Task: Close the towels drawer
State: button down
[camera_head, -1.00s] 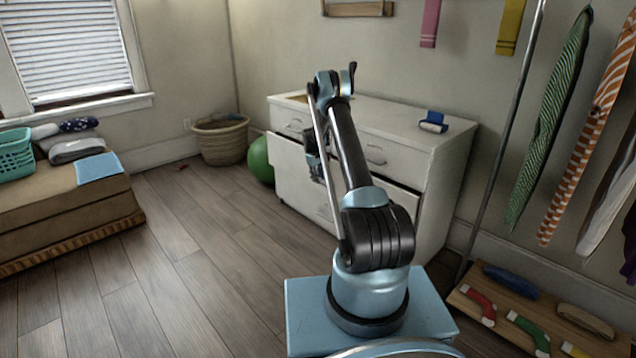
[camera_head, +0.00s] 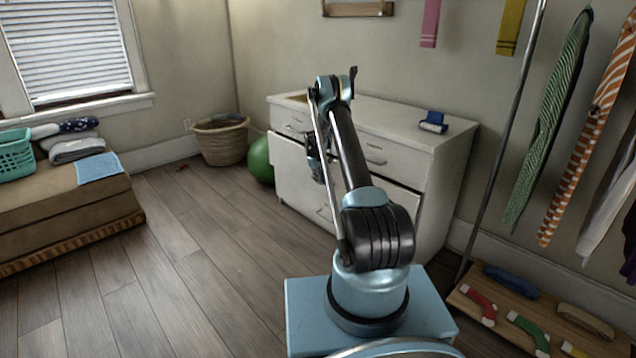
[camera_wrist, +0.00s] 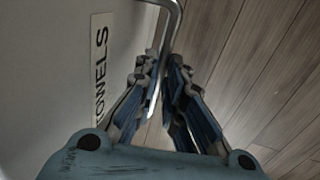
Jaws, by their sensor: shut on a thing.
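The white drawer unit (camera_head: 440,165) stands against the back wall. In the wrist view, the towels drawer front (camera_wrist: 60,50) fills the left side, with a label (camera_wrist: 101,62) reading "TOWELS". Its metal handle (camera_wrist: 172,20) runs between the fingers of my gripper (camera_wrist: 160,68), which is shut on it. In the head view, my gripper (camera_head: 320,172) is at the unit's front, partly hidden by my arm. A thin dark gap shows under the top drawers at the right. My arm hides much of the drawer front, so I cannot tell exactly how far it stands out.
A green ball (camera_head: 258,160) and wicker basket (camera_head: 222,140) stand left of the unit. A blue object (camera_head: 433,122) lies on its top. A pole (camera_head: 500,140) and a wooden board (camera_head: 535,318) with socks are at the right.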

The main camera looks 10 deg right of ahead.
jog(key=w+d, duration=0.2)
jog(key=d, duration=0.1)
jog(key=shift+w+d, duration=0.15)
jog(key=shift+w, duration=0.05)
jog(key=c, duration=1.7)
grip_release()
jog(key=r, duration=0.4)
jog(key=s+a+r, duration=0.1)
jog(key=r, duration=0.6)
jog(key=shift+s+a+r, duration=0.15)
jog(key=shift+a+r, duration=0.2)
jog(key=shift+a, duration=0.05)
